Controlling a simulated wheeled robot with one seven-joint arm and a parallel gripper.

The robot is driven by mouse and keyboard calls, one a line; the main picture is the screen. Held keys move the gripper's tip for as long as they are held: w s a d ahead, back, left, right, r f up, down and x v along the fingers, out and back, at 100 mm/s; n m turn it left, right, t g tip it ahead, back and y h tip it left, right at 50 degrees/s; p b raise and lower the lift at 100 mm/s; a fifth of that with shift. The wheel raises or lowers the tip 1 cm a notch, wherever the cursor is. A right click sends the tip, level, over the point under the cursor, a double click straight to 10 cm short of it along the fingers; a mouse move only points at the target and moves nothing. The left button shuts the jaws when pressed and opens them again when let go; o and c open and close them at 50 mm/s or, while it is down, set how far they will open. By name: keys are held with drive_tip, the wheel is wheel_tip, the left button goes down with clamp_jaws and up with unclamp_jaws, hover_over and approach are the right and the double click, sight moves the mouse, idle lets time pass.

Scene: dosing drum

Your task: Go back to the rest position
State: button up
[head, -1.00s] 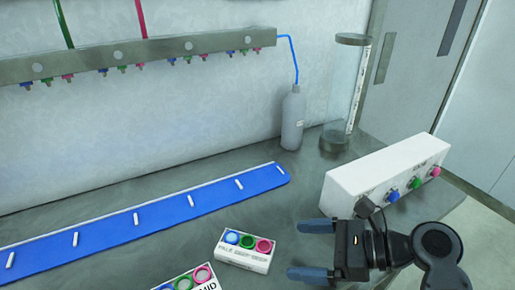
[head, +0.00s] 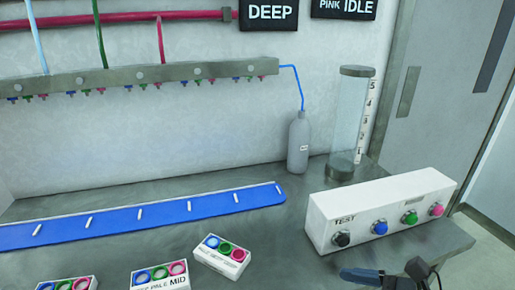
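My gripper (head: 362,275) is at the bottom edge of the head view, in front of the white control box (head: 380,212). Only one blue-grey finger shows clearly and the rest is cut off, so its opening is not visible. I see nothing held in the visible part. The box has a dark button (head: 341,238) under the word TEST, then a blue button (head: 380,226), a green button (head: 410,217) and a pink button (head: 436,210). The gripper appears apart from them.
A clear cylinder (head: 350,120) marked 1 to 5 and a grey bottle (head: 299,143) stand behind the box. A blue strip (head: 110,220) with white marks lies at left. Small three-colour boxes (head: 222,255) sit at the front.

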drive_tip(key=s+d+f+n+t+h, duration=0.25)
drive_tip(key=s+f+n+h, duration=0.2)
drive_tip(key=s, duration=0.35)
drive_tip(key=s+d+f+n+t+h, duration=0.1)
drive_tip(key=s+d+f+n+h, duration=0.3)
drive_tip(key=s, duration=0.3)
drive_tip(key=s+a+r+n+t+h, duration=0.1)
drive_tip(key=s+r+n+t+h, duration=0.2)
drive_tip(key=s+r+n, duration=0.9)
drive_tip(key=s+n+t, duration=0.1)
drive_tip(key=s+n, duration=0.1)
drive_tip(key=s, duration=0.1)
drive_tip(key=shift+s+r, duration=0.25)
drive_tip(key=shift+n, duration=0.25)
